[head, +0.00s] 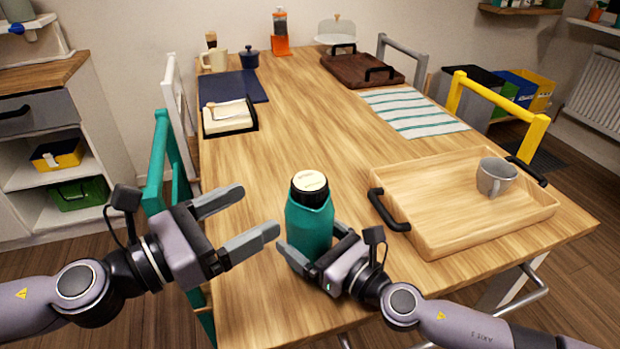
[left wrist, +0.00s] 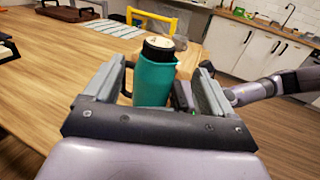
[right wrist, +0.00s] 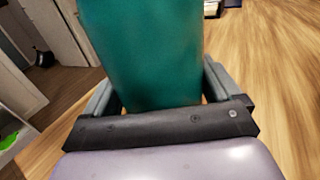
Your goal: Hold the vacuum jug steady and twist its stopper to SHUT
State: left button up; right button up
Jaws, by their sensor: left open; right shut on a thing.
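The teal vacuum jug (head: 309,228) stands upright near the front edge of the table. Its black stopper (head: 309,188) has a pale top disc with small markings that I cannot read. My right gripper (head: 308,254) is shut on the jug's lower body; in the right wrist view the jug (right wrist: 145,55) fills the space between the fingers. My left gripper (head: 260,215) is open and empty, left of the jug and apart from it, fingers pointing toward it. In the left wrist view the jug (left wrist: 154,80) and stopper (left wrist: 158,49) show beyond the open fingers.
A wooden tray (head: 440,242) with black handles and a grey mug (head: 495,177) stands right of the jug. A striped cloth (head: 413,112), a brown tray (head: 360,71) and a navy mat (head: 240,86) lie farther back. The table's middle is clear.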

aim_at(294, 189)
pick_arm(q)
jog(key=x, duration=1.1)
jog(key=shift+w+d, duration=0.2)
jog(key=shift+d, duration=0.1)
jog(key=c, duration=1)
